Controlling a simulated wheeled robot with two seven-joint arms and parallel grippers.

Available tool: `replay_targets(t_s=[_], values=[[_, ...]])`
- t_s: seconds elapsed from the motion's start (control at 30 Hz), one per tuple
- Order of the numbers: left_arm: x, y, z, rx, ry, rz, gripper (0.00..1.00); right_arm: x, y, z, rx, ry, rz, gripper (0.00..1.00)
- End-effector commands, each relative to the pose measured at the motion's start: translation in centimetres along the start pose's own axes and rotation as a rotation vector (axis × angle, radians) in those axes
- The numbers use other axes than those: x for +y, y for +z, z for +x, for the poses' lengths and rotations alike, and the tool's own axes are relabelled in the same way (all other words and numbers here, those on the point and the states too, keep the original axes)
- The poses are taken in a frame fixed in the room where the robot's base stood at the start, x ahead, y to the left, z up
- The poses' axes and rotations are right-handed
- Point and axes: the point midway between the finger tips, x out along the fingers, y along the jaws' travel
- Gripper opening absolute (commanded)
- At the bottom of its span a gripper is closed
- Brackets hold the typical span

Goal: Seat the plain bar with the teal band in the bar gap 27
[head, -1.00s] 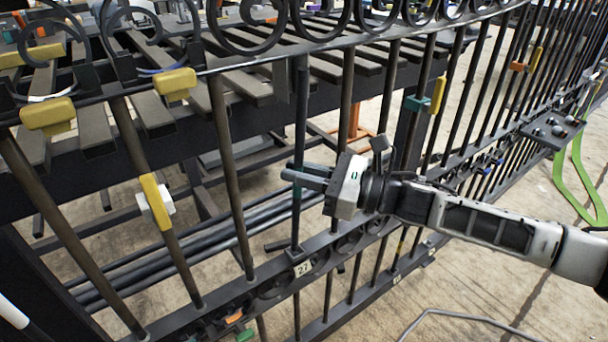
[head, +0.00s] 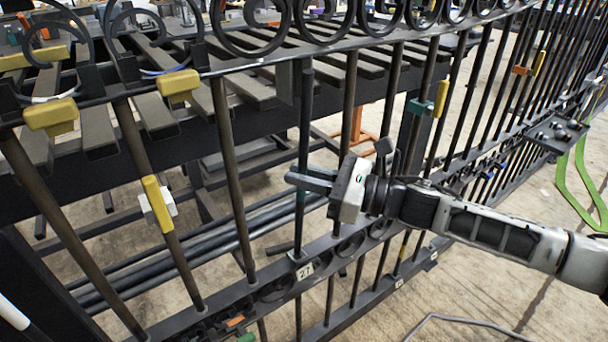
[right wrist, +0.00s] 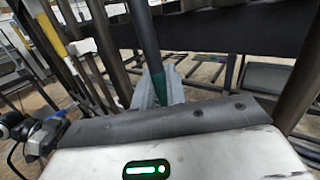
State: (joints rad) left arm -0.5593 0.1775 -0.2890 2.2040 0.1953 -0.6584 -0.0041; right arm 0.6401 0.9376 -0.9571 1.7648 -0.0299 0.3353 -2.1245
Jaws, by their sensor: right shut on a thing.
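The plain dark bar (head: 304,120) with a teal band (head: 300,196) stands nearly upright in the gate, leaning slightly right at its top. Its top end shows close to the upper rail; I cannot tell whether it touches. Its lower part meets the lower rail at the tag marked 27 (head: 305,271). My right gripper (head: 300,181) is shut around the bar just above or at the teal band. In the right wrist view the teal band (right wrist: 159,85) lies between the fingers, which partly hide it. My left gripper is not in view.
Neighbouring bars (head: 232,180) stand close on both sides. Yellow clamps (head: 178,85) sit on the upper rail, and a yellow-and-white piece (head: 157,203) is on a bar at left. A slatted bench (head: 200,125) stands behind the gate.

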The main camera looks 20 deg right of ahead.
Motion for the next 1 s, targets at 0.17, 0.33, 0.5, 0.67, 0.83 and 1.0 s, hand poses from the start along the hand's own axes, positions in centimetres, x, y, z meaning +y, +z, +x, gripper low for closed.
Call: replay_targets(t_s=[0.17,0.33,0.5,0.67,0.83,1.0], values=[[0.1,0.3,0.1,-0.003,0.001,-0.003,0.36,0.0,0.1,0.1,-0.006,0.002,-0.002,0.00],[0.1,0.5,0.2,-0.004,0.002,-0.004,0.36,0.0,-0.2,0.0,-0.006,0.001,-0.002,0.00],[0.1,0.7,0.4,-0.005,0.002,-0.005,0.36,0.0,-0.4,0.0,-0.006,0.001,-0.002,0.00],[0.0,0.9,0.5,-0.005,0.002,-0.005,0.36,0.0,-0.7,0.0,-0.006,0.001,-0.002,0.00],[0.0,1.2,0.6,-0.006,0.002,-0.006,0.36,0.1,-0.9,0.0,-0.006,0.001,-0.001,0.00],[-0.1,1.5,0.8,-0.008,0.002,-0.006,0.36,0.1,-1.2,0.0,-0.006,0.002,-0.001,0.00]])
